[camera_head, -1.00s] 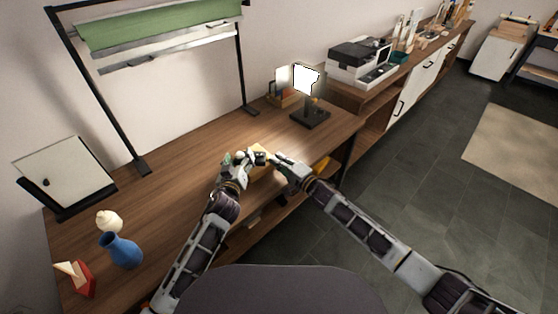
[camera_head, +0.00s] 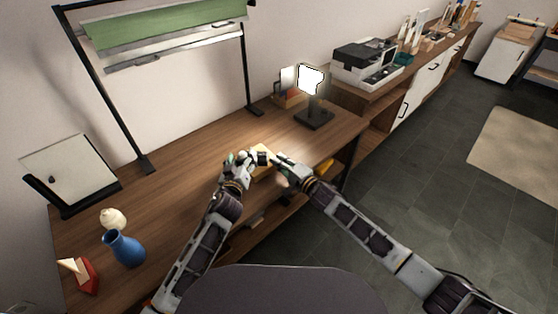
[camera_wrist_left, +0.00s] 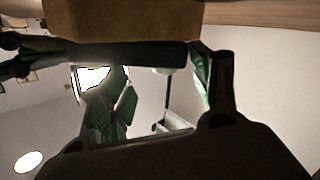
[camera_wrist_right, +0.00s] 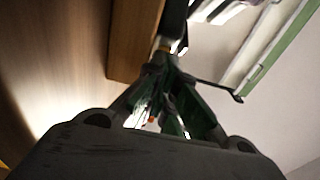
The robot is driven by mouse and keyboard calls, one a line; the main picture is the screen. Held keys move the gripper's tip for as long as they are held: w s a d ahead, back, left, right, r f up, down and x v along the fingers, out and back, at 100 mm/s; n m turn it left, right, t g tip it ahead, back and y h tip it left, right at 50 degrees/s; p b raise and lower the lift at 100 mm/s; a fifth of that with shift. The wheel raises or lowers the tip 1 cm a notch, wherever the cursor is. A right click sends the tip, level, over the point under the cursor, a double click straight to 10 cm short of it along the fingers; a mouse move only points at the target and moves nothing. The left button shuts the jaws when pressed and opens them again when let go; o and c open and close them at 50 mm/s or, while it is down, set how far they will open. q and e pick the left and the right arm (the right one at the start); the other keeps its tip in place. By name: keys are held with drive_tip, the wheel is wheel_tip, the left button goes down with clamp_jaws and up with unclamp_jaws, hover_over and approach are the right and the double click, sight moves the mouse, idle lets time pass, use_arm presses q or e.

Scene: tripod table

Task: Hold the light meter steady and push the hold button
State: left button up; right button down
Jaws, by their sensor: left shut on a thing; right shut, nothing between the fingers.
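The light meter (camera_head: 262,158) is a small dark device at the middle of the desk's front edge. My left gripper (camera_head: 254,159) is shut on it. In the left wrist view its dark body (camera_wrist_left: 120,55) lies across between the green-padded fingers. My right gripper (camera_head: 277,160) is shut and empty, its tips close to the meter's right side. In the right wrist view the closed tips (camera_wrist_right: 160,62) are near a dark part of the meter (camera_wrist_right: 174,20); I cannot tell whether they touch. The hold button is not distinguishable.
A tan block (camera_wrist_right: 132,42) is beside the meter; it also shows in the left wrist view (camera_wrist_left: 120,18). The wooden desk (camera_head: 180,190) is mostly clear. A lit lamp (camera_head: 314,117) stands behind right. A blue vase (camera_head: 124,250) and red object (camera_head: 82,276) stand left.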

use_arm(q)
drive_tip(key=shift+s+d+f, duration=0.2)
drive_tip(key=shift+d+f, duration=0.05)
drive_tip(key=shift+f, duration=0.3)
drive_tip(key=shift+c, duration=0.2)
use_arm(e)
drive_tip(key=shift+v, duration=3.9)
use_arm(q)
drive_tip(key=o, duration=1.2)
drive_tip(key=shift+w, duration=0.1)
drive_tip(key=shift+r, duration=0.1)
drive_tip(key=shift+s+a+r, duration=0.1)
drive_tip(key=shift+s+r, duration=0.15)
drive_tip(key=shift+s, duration=0.85)
drive_tip(key=shift+s+a+r, duration=0.1)
drive_tip(key=shift+s+r, duration=0.15)
drive_tip(key=shift+s, duration=0.8)
drive_tip(key=shift+s+a+r, duration=0.1)
drive_tip(key=shift+s+r, duration=0.1)
drive_tip(key=shift+s, duration=1)
drive_tip(key=shift+s+d+r, duration=0.1)
drive_tip(key=shift+s+r, duration=0.05)
drive_tip(key=shift+s, duration=1.1)
drive_tip(key=shift+s+a+r, duration=0.1)
drive_tip(key=shift+s+r, duration=0.1)
drive_tip(key=shift+s, duration=1)
